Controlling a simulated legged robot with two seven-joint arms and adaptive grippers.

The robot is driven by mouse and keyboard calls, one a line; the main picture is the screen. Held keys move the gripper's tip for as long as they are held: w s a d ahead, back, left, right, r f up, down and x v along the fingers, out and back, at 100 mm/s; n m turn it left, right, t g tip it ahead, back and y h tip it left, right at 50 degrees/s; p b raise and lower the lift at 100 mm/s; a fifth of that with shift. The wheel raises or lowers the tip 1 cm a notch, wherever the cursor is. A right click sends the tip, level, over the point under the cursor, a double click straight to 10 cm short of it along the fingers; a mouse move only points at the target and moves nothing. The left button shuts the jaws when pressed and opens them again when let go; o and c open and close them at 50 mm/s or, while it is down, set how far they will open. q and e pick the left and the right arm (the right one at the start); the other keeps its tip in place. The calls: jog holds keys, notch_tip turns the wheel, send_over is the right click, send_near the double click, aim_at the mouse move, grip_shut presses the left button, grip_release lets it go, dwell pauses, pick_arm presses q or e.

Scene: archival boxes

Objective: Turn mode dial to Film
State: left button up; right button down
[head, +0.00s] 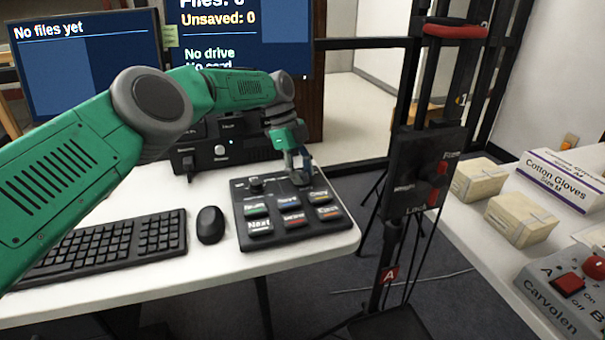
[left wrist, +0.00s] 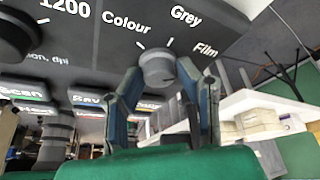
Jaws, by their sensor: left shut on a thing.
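The mode dial (left wrist: 158,68) is a grey round knob on the dark control panel (head: 241,206), with Colour, Grey and Film printed around it in the left wrist view. Each label has a white tick beside it. I cannot tell which one the dial points at. My left gripper (head: 299,172) reaches down to the panel's back right corner. In the left wrist view its two blue-grey fingers (left wrist: 160,74) are shut on the dial, one on each side. In the head view the gripper mostly hides the dial. My right gripper is not in view.
A second knob (head: 257,185) stands left on the panel, behind several coloured buttons. A mouse (head: 210,225) and keyboard (head: 110,245) lie left of it. A black box (head: 221,150) stands behind. A black stand (head: 420,175) rises to the right, before a table with boxes (head: 522,220).

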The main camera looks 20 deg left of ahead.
aim_at(302, 172)
pick_arm(q)
jog(key=shift+w+a, duration=0.15)
jog(key=o, duration=1.1)
jog(key=shift+o, duration=0.2)
jog(key=shift+w+f, duration=0.1)
notch_tip(302, 172, up, 10)
jog(key=shift+w, duration=0.15)
jog(key=shift+f, duration=0.1)
